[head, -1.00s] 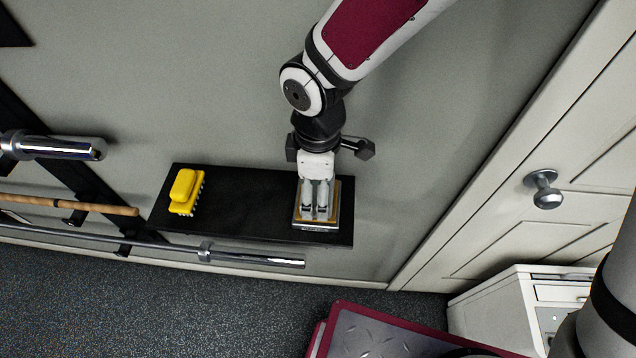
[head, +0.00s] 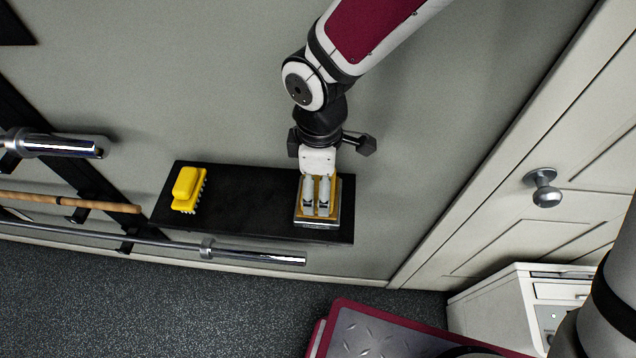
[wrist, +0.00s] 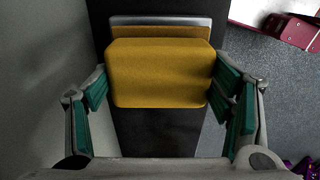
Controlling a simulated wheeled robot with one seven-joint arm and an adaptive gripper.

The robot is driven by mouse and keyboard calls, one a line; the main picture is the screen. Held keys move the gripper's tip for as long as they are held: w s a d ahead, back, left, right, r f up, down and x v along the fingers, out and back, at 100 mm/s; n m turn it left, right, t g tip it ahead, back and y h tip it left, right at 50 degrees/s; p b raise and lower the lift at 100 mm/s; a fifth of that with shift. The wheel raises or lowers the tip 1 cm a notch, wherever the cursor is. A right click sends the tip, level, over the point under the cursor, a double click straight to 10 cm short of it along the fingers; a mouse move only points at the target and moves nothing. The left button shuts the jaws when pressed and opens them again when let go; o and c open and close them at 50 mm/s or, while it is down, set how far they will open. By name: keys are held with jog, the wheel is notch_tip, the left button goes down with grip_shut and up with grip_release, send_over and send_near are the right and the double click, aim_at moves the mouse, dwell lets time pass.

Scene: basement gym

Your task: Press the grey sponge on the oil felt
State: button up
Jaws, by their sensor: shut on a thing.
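My gripper (head: 316,208) points down over the right end of a black shelf. In the wrist view its green-padded fingers (wrist: 165,95) are closed on the sides of a block-shaped sponge (wrist: 158,72). The sponge looks ochre yellow here, not grey. Just beyond it is a strip of brownish-orange felt (wrist: 160,32) in a shallow tray with a metal rim (wrist: 160,20). In the head view the tray (head: 316,225) sits under the gripper. The sponge overlaps most of the felt, and I cannot tell whether they touch.
A yellow brush (head: 187,188) lies at the left end of the black shelf (head: 250,205), with bare shelf between it and the tray. Metal bars (head: 260,257) run at the left and in front. The wall is close behind; a white door (head: 530,215) is at right.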

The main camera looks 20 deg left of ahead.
jog(key=shift+r+p, duration=1.8)
jog(key=shift+r, duration=1.25)
jog(key=shift+s, duration=0.1)
